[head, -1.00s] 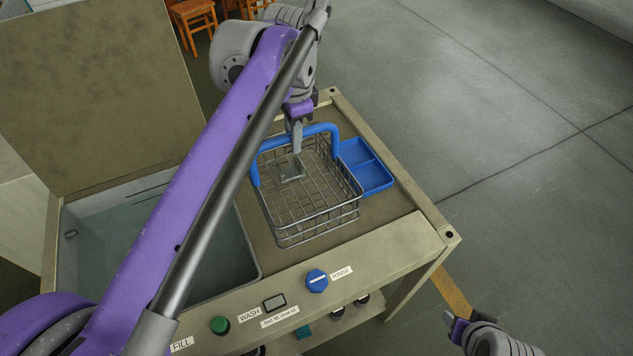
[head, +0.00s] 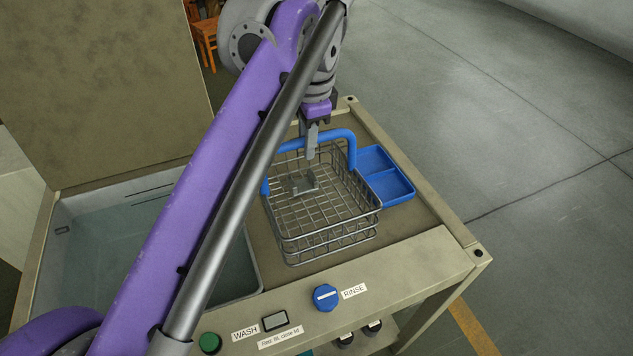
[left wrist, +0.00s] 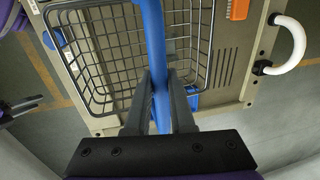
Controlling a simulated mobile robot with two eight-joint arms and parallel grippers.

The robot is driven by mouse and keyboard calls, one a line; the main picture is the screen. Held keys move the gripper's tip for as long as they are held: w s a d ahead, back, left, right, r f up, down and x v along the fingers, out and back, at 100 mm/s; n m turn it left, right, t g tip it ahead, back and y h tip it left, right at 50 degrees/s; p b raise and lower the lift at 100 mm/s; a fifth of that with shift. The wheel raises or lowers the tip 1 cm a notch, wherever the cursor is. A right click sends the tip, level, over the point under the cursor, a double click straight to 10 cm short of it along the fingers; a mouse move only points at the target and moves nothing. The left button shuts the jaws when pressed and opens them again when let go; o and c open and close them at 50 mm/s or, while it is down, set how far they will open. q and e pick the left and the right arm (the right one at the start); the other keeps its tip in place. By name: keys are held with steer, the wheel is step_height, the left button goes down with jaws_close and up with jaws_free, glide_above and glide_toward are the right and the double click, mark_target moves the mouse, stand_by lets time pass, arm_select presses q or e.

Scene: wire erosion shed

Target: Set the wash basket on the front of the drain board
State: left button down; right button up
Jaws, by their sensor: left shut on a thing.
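The wash basket (head: 325,222) is a wire basket with a blue handle and a small grey metal part (head: 298,183) inside. It stands upright over the drain board (head: 262,240), right of the water tank; I cannot tell whether its bottom touches the board. My left gripper (head: 311,143) is above it, shut on the blue handle. In the left wrist view the fingers (left wrist: 160,100) close around the handle (left wrist: 153,40), with the basket's wire mesh (left wrist: 95,50) below. The basket's far side is partly hidden by the gripper and handle.
A blue divided tray (head: 388,185) sits close to the basket's right side. The water tank (head: 120,235) lies left, with a raised lid (head: 105,90) behind. The front panel has a blue RINSE knob (head: 326,297) and a green button (head: 209,343).

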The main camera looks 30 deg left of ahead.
arm_select(q)
step_height(320, 180, down, 7)
steer(key=b, duration=0.1)
stand_by(0.4)
steer(key=c, duration=0.8)
jaws_free()
steer(key=shift+o, duration=0.2)
steer(key=shift+r, duration=0.1)
steer(key=shift+r, duration=0.1)
step_height(320, 180, up, 12)
steer(key=s+d+p, duration=0.1)
steer(key=p, duration=0.1)
steer(key=shift+s+d, duration=0.15)
steer(key=shift+d, duration=0.15)
